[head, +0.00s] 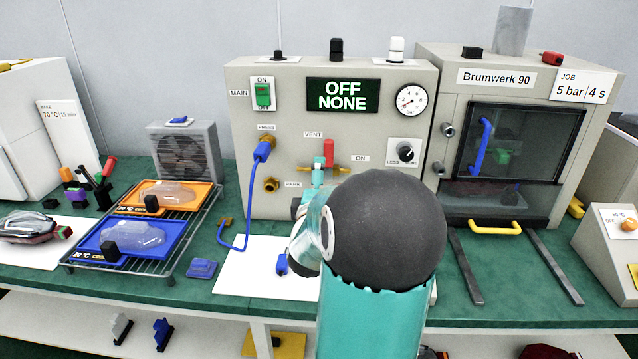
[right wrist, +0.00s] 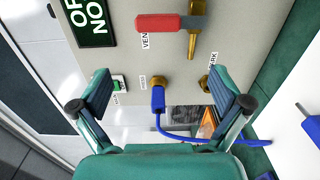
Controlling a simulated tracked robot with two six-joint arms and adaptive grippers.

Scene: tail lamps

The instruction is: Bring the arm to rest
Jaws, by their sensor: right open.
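My right arm rises from the bottom middle of the head view, its dark round joint hiding part of the panel and bench. My right gripper (right wrist: 164,98) is open in the right wrist view, its two teal fingers wide apart and empty. It faces the grey control panel (head: 245,195). A blue hose plug (head: 263,150) sits in the PRESS port; this plug (right wrist: 158,98) appears between the fingers, apart from them. The red vent handle (head: 328,152) stands upright in the head view. My left gripper is not in view.
The panel display (head: 343,95) reads OFF NONE. A Brumwerk 90 chamber (head: 437,75) stands right of the panel, with rails in front. A wire rack (head: 170,270) with an orange tray (head: 128,207) and a blue tray (head: 90,245) is at left. The brass PARK port (head: 271,184) is empty.

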